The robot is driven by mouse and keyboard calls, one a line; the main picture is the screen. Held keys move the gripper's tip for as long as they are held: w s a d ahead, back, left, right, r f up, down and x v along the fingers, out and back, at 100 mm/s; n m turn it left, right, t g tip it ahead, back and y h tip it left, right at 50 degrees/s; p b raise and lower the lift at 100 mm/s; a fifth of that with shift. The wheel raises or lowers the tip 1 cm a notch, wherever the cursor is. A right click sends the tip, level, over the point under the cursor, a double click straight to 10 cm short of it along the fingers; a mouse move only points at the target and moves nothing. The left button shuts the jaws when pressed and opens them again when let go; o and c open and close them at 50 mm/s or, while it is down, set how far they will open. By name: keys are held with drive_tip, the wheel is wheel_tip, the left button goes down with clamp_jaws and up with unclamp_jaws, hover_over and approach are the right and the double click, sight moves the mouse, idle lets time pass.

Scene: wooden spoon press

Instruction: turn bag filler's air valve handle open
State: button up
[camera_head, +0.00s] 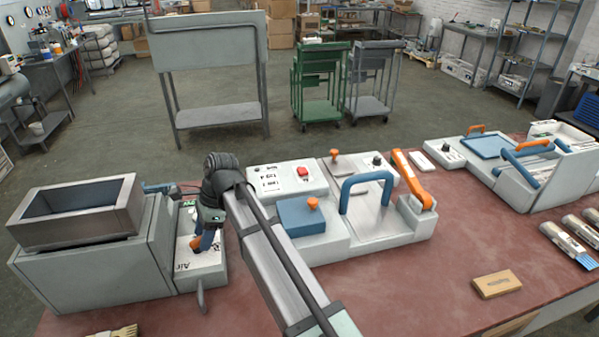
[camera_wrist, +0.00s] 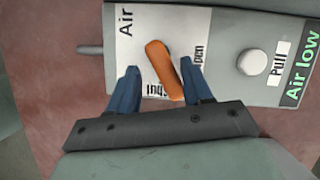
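The bag filler (camera_head: 80,270) is a grey machine with an open metal hopper, at the left of the table in the head view. Its light panel carries "Air" lettering and an orange valve handle (camera_head: 196,243). In the wrist view the orange handle (camera_wrist: 163,68) lies tilted, its upper end to the left, over partly hidden print, with "open" lettering to its right. My gripper (camera_wrist: 159,72) has its two blue fingers apart on either side of the handle. The right finger is close to the handle; I cannot tell if they touch. A gap shows at the left finger. My gripper (camera_head: 207,236) also shows over the panel in the head view.
A white knob (camera_wrist: 252,62) marked "Pull" is right of the handle, beside an "Air low" label. A press with a blue handle (camera_head: 367,178) and an orange lever (camera_head: 412,180) stands to the right. A wooden block (camera_head: 496,284) lies at the front right.

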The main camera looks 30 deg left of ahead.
drive_tip(key=w+d+r+n, duration=0.2)
drive_tip(key=w+r+n, duration=0.2)
drive_tip(key=r, duration=0.9)
drive_tip(key=w+d+m+t+y, duration=0.1)
drive_tip(key=w+d+m+y, duration=0.1)
drive_tip(key=w+d, duration=1.2)
drive_tip(key=w+f+m, duration=0.1)
drive_tip(key=w, duration=0.2)
drive_tip(key=shift+w+y, duration=0.3)
drive_tip(key=shift+w, duration=0.1)
drive_tip(key=shift+s, duration=0.1)
drive_tip(key=r+n+t+h, duration=0.2)
drive_tip(key=t+h, duration=0.1)
drive_tip(key=h, duration=0.2)
hover_over(199, 238)
wheel_tip(199, 238, down, 14)
drive_tip(key=shift+r, duration=0.1)
